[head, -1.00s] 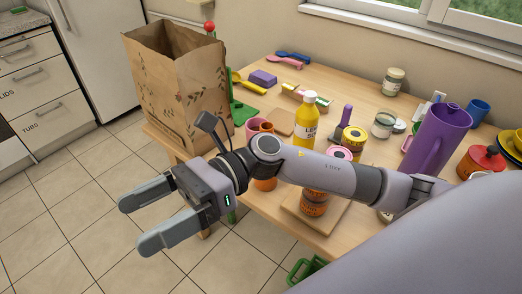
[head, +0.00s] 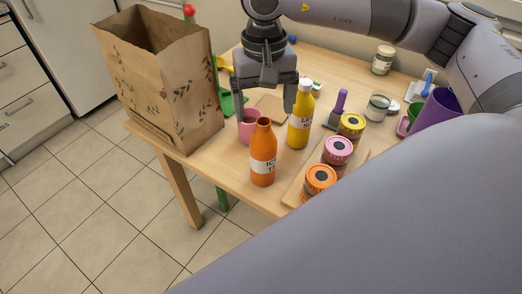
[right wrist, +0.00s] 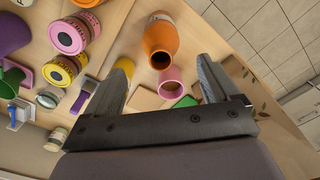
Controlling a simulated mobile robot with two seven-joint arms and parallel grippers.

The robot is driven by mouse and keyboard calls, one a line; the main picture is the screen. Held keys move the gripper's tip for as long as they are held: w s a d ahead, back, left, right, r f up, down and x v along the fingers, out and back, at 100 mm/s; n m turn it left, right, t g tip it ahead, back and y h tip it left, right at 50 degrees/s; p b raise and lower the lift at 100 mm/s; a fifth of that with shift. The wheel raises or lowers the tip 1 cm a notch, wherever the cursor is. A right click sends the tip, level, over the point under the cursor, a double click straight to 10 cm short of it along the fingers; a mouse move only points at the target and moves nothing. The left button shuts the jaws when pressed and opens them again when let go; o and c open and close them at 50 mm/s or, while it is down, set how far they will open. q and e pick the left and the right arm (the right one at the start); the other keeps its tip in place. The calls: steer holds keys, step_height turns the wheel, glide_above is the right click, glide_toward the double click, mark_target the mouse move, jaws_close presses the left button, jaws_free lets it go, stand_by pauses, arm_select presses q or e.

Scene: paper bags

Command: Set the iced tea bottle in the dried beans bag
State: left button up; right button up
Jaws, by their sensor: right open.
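The iced tea bottle (head: 263,158) is orange with a partly readable white label and stands upright at the table's front edge. It also shows in the right wrist view (right wrist: 160,38), in front of the fingers. An open brown paper bag (head: 150,85) with a leaf print stands at the table's left end; no name on it is readable. My right gripper (head: 265,108) is open, pointing down behind and above the bottle, with nothing seen between its fingers. It also shows in the right wrist view (right wrist: 161,75). My left gripper is out of view.
A yellow bottle (head: 301,118) stands right of the orange one, and a pink cup (head: 246,131) just behind it. Several lidded jars (head: 338,150) stand on a board to the right. A purple pitcher (head: 437,108) is farther right. Bare table lies between bag and bottle.

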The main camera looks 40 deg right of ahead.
mark_target(264, 129)
step_height(264, 129, down, 6)
steer(key=shift+s+a+f+p, duration=0.1)
steer(key=shift+s+f+p, duration=0.1)
steer(key=shift+p, duration=0.2)
steer(key=c, duration=1.6)
steer(key=shift+o, duration=0.2)
steer(key=shift+r, duration=0.1)
